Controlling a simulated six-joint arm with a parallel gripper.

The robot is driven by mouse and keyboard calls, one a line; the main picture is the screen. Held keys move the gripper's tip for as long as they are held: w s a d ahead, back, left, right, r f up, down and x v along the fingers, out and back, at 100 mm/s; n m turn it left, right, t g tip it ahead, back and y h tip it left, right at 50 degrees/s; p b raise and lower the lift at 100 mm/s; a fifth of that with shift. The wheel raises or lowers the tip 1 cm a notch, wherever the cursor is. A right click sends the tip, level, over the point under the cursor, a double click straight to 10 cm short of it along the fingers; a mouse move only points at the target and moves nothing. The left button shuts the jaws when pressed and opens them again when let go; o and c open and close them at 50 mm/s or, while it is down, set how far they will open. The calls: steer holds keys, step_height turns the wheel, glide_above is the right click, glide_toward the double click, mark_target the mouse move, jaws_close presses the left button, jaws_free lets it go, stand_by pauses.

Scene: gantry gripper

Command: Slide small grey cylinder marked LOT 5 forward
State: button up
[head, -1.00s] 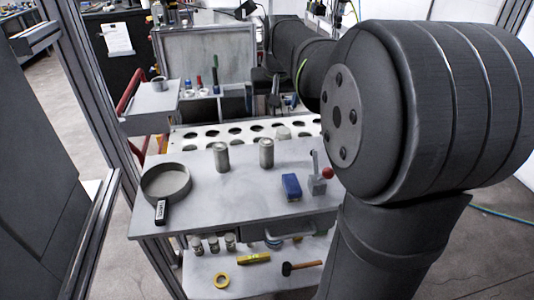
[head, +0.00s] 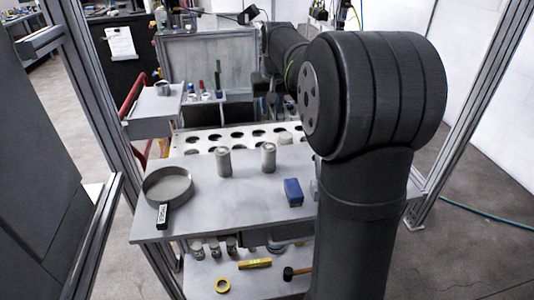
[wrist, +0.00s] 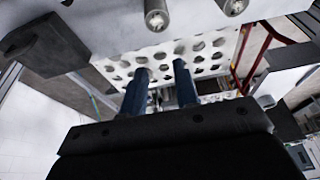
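Two small grey cylinders stand upright on the grey table in the head view, the left one (head: 223,163) and the right one (head: 268,158), apart from each other. Both also show at the top edge of the wrist view, one near the middle (wrist: 157,17) and one to its right (wrist: 233,6). No LOT 5 mark is readable, so I cannot tell which is named. My gripper (wrist: 160,68) shows in the wrist view as two dark bluish fingers with a gap between them. It looks empty and apart from the cylinders. The head view does not clearly show it.
A white rack with round holes (head: 202,143) lies behind the cylinders. A blue block (head: 292,192) sits at right, beside my arm. The table's front middle is clear.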

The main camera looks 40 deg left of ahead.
mark_target(267, 152)
steer(key=shift+g+h, duration=0.4)
steer(key=w+a+f, duration=0.3)
steer(key=shift+w+a+f, duration=0.15)
steer(key=shift+a+f, duration=0.05)
steer(key=shift+f, duration=0.1)
jaws_close()
steer(key=shift+g+h, duration=0.8)
steer(key=w+a+f, duration=0.1)
steer(key=f, duration=0.5)
steer(key=w+a+f, duration=0.2)
steer(key=f, duration=0.4)
steer(key=w+a+f, duration=0.1)
steer(key=f, duration=0.4)
steer(key=shift+w+a+f, duration=0.15)
steer(key=shift+a+f, duration=0.05)
steer(key=shift+f, duration=0.2)
steer(key=shift+s+d, duration=1.4)
steer(key=shift+f, duration=0.1)
steer(key=s+d, duration=0.8)
steer(key=shift+s+d, duration=0.1)
steer(key=w+a, duration=0.2)
steer(key=shift+w+a, duration=0.35)
step_height(267, 152, up, 10)
